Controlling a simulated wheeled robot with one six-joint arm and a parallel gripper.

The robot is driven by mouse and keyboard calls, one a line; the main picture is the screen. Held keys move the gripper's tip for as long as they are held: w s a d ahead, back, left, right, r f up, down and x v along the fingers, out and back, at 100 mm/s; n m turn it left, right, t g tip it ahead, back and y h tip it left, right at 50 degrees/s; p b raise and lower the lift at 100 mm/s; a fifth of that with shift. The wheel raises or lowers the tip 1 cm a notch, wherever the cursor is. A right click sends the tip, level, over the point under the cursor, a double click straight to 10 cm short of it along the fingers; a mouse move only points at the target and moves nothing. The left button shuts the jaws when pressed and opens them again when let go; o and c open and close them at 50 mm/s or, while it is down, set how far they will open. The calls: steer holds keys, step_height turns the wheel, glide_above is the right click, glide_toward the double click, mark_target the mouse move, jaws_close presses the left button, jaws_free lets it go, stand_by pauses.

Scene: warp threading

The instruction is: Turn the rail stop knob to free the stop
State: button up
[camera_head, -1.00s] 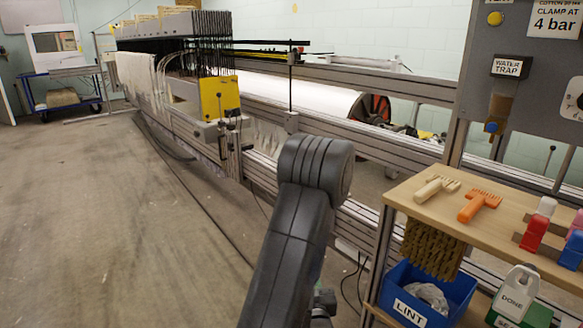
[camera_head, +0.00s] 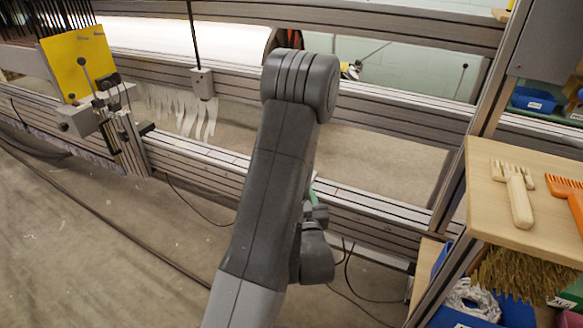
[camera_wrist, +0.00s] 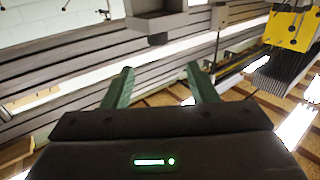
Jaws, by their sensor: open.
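I cannot pick out the rail stop knob for certain. In the head view a grey block (camera_head: 203,85) with an upright black rod sits by the upper rail (camera_head: 390,102). Further left, a grey carriage (camera_head: 77,121) with dark knob-like parts (camera_head: 109,80) stands below a yellow plate (camera_head: 78,60). In the wrist view my gripper (camera_wrist: 162,82) is open, its two green fingers apart with nothing between them. A grey box-like part (camera_wrist: 158,20) lies beyond the fingertips, with a small dark piece (camera_wrist: 157,39) at its lower edge. My arm hides most of the gripper in the head view.
A wooden shelf (camera_head: 540,225) with a pale comb (camera_head: 516,190) and an orange comb (camera_head: 568,192) stands at right, a brush hanging under it. The lower rail (camera_head: 205,165) runs behind my arm. Cables lie on the floor; the floor at left is open.

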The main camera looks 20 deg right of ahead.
steer(key=b+x, duration=0.1)
steer(key=x, duration=1.1)
steer(key=shift+w+d, duration=0.25)
steer(key=c, duration=1)
